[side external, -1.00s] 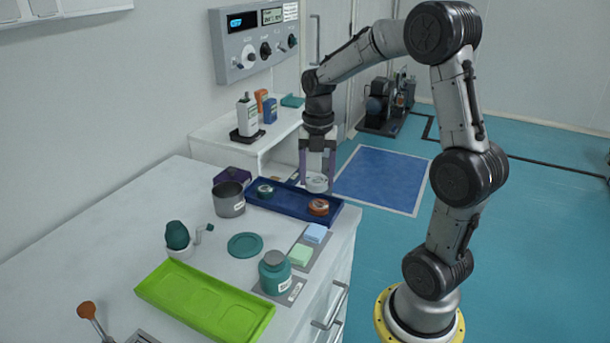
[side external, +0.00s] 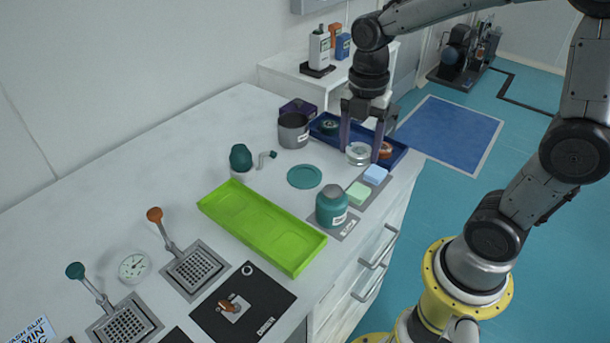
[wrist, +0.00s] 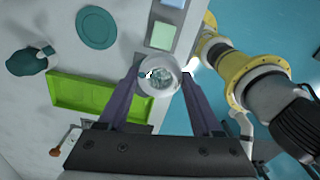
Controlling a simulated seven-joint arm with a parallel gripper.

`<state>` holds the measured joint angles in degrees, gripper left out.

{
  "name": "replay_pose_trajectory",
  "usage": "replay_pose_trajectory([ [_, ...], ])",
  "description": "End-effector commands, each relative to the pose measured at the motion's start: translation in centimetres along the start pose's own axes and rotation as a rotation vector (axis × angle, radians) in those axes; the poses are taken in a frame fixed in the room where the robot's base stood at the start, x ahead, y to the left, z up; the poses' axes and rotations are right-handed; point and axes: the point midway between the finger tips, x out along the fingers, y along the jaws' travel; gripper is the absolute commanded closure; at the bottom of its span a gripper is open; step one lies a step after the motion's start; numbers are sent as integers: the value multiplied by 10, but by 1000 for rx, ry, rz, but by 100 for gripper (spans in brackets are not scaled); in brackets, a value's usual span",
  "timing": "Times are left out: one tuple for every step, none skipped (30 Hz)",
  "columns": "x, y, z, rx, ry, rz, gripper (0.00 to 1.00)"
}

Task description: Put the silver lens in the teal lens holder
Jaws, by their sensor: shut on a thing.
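The silver lens (side external: 358,154) is a pale round ring with a clear centre. My gripper (side external: 362,150) is shut on it, one finger at each side, and holds it near the front edge of the dark blue tray (side external: 394,163). In the wrist view the lens (wrist: 160,79) sits between the purple fingers. A flat teal disc (side external: 304,176) lies on the table; it also shows in the wrist view (wrist: 97,27). I cannot tell which is the lens holder.
The blue tray holds a teal-rimmed piece (side external: 329,127) and an orange one (side external: 386,150). A grey pot (side external: 293,130), a teal jar (side external: 331,207), blue (side external: 375,174) and green (side external: 359,193) blocks and a lime tray (side external: 262,228) stand nearby. The table's back left is clear.

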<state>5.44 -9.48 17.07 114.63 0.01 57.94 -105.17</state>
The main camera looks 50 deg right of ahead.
Motion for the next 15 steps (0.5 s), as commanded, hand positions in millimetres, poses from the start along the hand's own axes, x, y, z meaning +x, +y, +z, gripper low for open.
replay_pose_trajectory([
  [0,2,-4,-15,-1,2,90],
  [0,3,-5,-20,-1,3,90],
  [1,7,-5,-24,-1,2,90],
  [3,10,-5,-26,-1,2,90],
  [5,14,-4,-27,-1,2,90],
  [9,21,-2,-27,0,-1,90],
  [12,27,-1,-27,0,-1,90],
  [14,33,1,-27,0,-1,90],
  [18,42,3,-26,0,-1,90],
  [22,49,5,-26,0,-2,90],
  [24,55,6,-26,0,-1,90],
  [28,64,9,-26,0,-1,90],
  [31,70,10,-26,0,0,90],
  [34,77,12,-26,0,0,90],
  [38,86,14,-26,0,1,90],
])
